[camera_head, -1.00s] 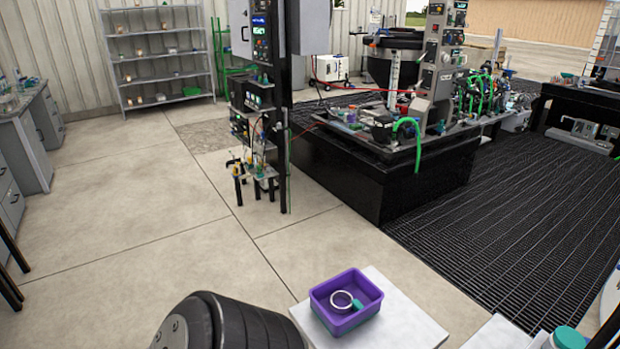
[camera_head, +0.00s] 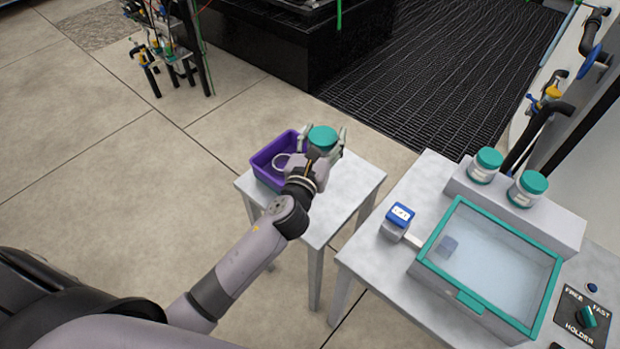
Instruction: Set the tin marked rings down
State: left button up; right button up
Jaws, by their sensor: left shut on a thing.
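My left gripper (camera_head: 325,141) is shut on a tin with a teal lid (camera_head: 322,135). Its fingers stand on both sides of the tin. No marking on this tin can be read from here. The tin is at the right side of the purple tote (camera_head: 264,157), over or on the small white table (camera_head: 340,202); I cannot tell whether it touches the top. My right gripper is not in view.
The small table's front and right top is bare. A bigger white table (camera_head: 372,248) at the right holds a teal-rimmed clear box (camera_head: 486,262), a blue-topped block (camera_head: 398,220) and two teal-lidded jars (camera_head: 485,165) (camera_head: 526,188) on a raised ledge. Floor separates the tables.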

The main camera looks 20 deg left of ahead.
pick_arm(q)
jog(key=shift+w+f, duration=0.15)
jog(key=shift+w, duration=0.3)
jog(key=shift+w+f+b, duration=0.1)
jog(key=shift+f+b, duration=6.8)
jog(key=shift+f, duration=2.85)
jog(key=shift+a, duration=0.1)
jog(key=shift+f, duration=0.15)
jog(key=o, duration=1.2)
